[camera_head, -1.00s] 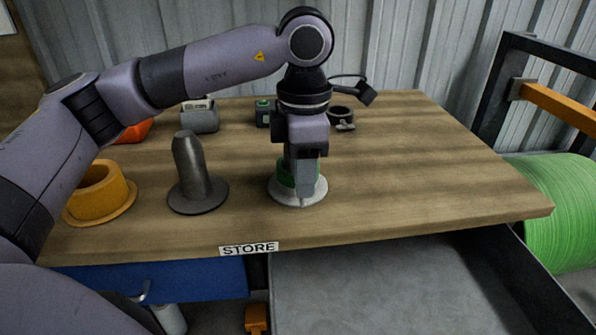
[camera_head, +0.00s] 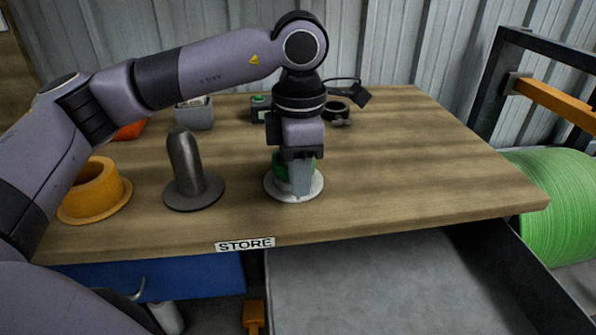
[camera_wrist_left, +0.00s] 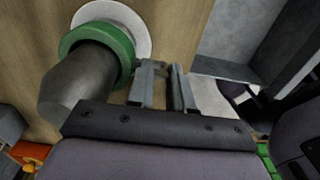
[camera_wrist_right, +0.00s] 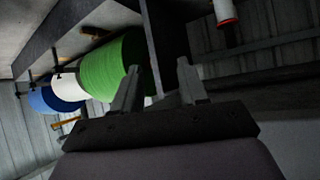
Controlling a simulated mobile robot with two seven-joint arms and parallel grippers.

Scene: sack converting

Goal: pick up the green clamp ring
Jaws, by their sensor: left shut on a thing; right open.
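The green clamp ring (camera_head: 281,170) sits at the white round flange (camera_head: 314,188) near the front of the wooden table. In the left wrist view the ring (camera_wrist_left: 124,48) appears to encircle a grey tapered post (camera_wrist_left: 70,92), with the white flange (camera_wrist_left: 140,20) beyond it. My left gripper (camera_head: 302,186) points down at the ring and is shut on its wall. Its fingers (camera_wrist_left: 163,88) show beside the ring in the left wrist view. The gripper hides part of the ring in the head view. My right gripper (camera_wrist_right: 160,90) is open and empty, away from the table.
A grey post on a dark disc (camera_head: 185,165) and an orange flanged collar (camera_head: 94,188) stand left of the ring. A grey bin (camera_head: 195,115) and a black ring (camera_head: 337,112) are behind. An open drawer (camera_head: 380,285) lies below the front edge. The table's right side is clear.

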